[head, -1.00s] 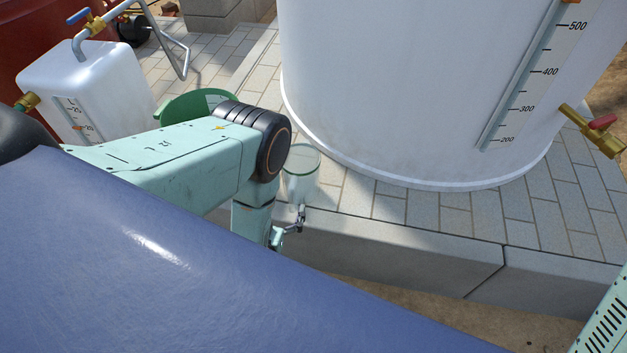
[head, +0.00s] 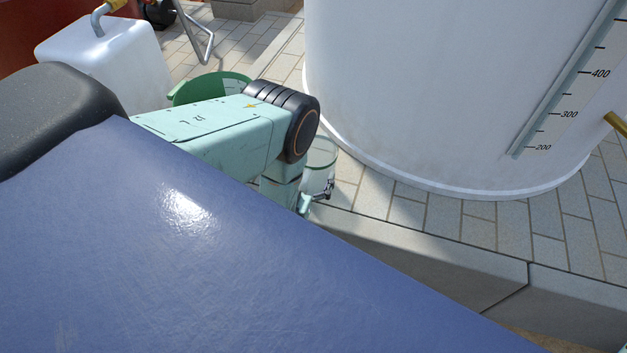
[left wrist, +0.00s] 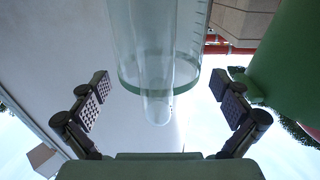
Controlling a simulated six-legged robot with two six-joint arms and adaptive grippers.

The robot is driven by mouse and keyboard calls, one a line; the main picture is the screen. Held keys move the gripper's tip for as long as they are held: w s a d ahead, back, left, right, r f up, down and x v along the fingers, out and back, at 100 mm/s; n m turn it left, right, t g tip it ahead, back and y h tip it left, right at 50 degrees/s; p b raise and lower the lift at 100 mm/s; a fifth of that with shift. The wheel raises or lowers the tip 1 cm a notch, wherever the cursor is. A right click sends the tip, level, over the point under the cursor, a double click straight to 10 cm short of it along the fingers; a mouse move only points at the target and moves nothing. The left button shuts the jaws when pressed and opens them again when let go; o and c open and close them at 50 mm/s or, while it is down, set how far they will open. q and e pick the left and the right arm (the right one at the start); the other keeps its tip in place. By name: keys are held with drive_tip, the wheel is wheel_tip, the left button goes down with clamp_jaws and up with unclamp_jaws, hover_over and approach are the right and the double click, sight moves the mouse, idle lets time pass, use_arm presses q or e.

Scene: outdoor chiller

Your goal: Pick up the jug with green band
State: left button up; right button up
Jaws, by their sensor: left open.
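The clear jug with a green band (head: 322,152) stands on the paved ledge by the big white tank, partly hidden by my left arm in the head view. In the left wrist view the jug (left wrist: 155,45) fills the top middle, its green band lying across it. My left gripper (left wrist: 164,88) is open, with one finger on each side of the jug's line and clear gaps to both sides. In the head view only a bit of the left gripper (head: 325,191) shows, at the jug's near side.
The big white tank (head: 430,100) with a level scale stands just right of and behind the jug. A green tub (head: 185,92) is to the left, beside a white canister (head: 105,65). The ledge's front edge (head: 420,245) runs below the jug. Paving to the right is bare.

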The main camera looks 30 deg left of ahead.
use_arm(q)
drive_tip(key=shift+w+a, duration=0.1)
drive_tip(key=shift+w, duration=0.6)
drive_tip(key=shift+c, duration=0.3)
drive_tip(key=c, duration=1.4)
